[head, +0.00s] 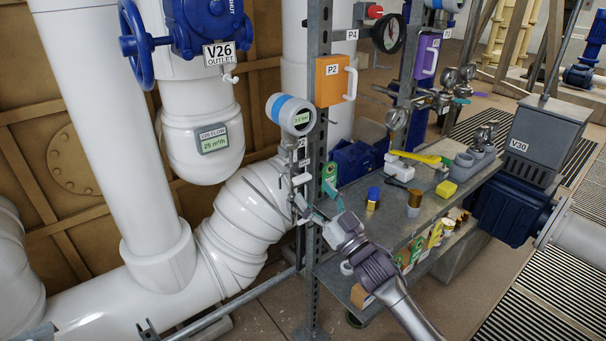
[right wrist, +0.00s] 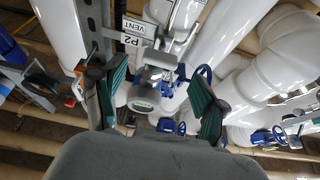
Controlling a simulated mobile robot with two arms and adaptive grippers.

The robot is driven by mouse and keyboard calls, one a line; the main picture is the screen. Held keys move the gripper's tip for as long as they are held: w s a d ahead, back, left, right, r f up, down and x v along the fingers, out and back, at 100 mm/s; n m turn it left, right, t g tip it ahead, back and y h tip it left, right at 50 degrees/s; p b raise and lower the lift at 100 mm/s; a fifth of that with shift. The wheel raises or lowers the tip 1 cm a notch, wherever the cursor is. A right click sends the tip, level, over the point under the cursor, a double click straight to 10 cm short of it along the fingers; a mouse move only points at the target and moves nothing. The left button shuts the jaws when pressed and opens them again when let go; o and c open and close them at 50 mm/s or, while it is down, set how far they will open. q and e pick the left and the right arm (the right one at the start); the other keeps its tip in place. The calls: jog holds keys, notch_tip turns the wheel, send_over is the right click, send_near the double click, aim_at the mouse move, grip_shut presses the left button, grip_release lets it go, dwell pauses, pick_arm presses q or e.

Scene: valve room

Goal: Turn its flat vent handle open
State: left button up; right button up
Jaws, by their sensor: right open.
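A small vent valve assembly (head: 299,165) hangs on the upright post below a round gauge reading about 3.2 bar (head: 291,113). In the right wrist view, a tag marked VENT (right wrist: 134,28) sits above a P2 tag, beside a pale metal fitting (right wrist: 160,60). The flat handle is hard to tell from the fitting. My right gripper (head: 314,198) is beside the lower part of the assembly. In the right wrist view its green-padded fingers (right wrist: 160,94) are spread wide, with the gauge and fitting seen between and beyond them. Contact with the handle is not visible. My left gripper is out of view.
The perforated post (head: 313,275) stands close to my right gripper. An orange P2 box (head: 331,80) is above. A shelf (head: 385,222) with bottles and tools lies to the right. A large white pipe (head: 240,225) fills the left side.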

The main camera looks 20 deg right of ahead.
aim_at(305, 181)
jog(key=x, duration=0.5)
jog(key=shift+w+a+r+p, duration=0.1)
jog(key=shift+w+r+p, duration=0.1)
jog(key=shift+w+p, duration=0.15)
jog(key=shift+s, duration=0.1)
jog(key=c, duration=1.2)
